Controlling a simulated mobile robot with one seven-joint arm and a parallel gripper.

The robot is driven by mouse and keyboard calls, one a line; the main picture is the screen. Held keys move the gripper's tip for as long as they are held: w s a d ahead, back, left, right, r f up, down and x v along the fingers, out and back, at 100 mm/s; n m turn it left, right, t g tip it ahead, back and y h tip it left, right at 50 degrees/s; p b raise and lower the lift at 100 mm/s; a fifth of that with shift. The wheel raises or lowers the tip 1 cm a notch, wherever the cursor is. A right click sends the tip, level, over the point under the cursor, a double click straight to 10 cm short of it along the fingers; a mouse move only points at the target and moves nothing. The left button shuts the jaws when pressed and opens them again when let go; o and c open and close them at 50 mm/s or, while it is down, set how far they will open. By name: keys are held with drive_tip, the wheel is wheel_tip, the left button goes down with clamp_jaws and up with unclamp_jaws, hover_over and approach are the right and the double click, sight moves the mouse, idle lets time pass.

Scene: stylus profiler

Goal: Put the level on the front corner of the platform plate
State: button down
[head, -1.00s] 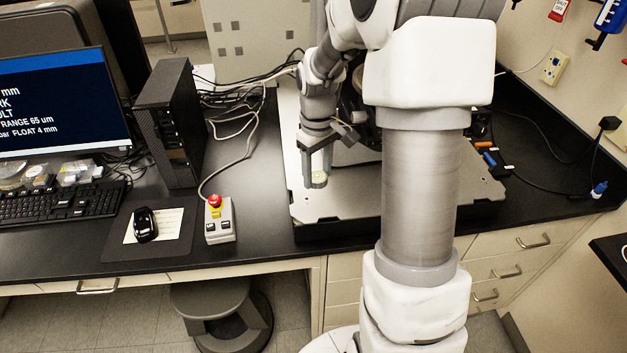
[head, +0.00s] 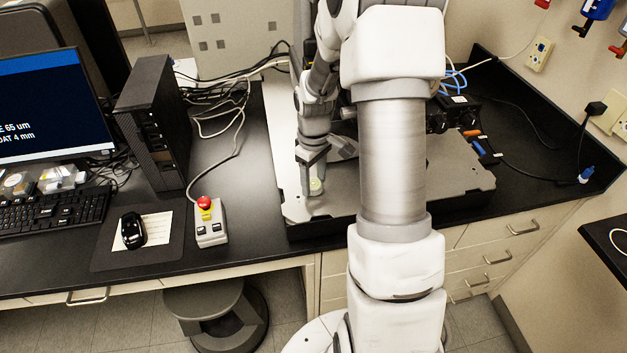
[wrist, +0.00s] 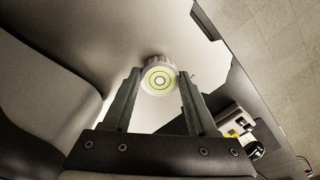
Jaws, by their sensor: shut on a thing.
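The level (wrist: 160,81) is a small round bullseye vial with a pale green face and a light ridged rim. My gripper (wrist: 157,88) is shut on it, one finger on each side, in the wrist view. In the head view the level (head: 316,185) shows at the tip of my gripper (head: 312,184), over the front left part of the platform plate (head: 345,202). The plate is a flat light grey sheet with a notched corner, also in the wrist view (wrist: 178,28). I cannot tell whether the level touches the plate.
A control box with a red button (head: 210,222) stands on the black bench left of the plate. A mouse (head: 133,230), keyboard (head: 55,210) and dark computer tower (head: 155,125) are farther left. Orange and blue-handled tools (head: 478,142) lie at the right.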

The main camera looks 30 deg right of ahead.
sight(313, 184)
drive_tip(key=shift+f, duration=0.35)
drive_tip(key=shift+f, duration=0.2)
drive_tip(key=shift+c, duration=1)
unclamp_jaws()
wheel_tip(313, 184, up, 12)
drive_tip(key=shift+r+b, duration=0.2)
drive_tip(key=shift+b, duration=0.1)
drive_tip(key=shift+r, duration=0.1)
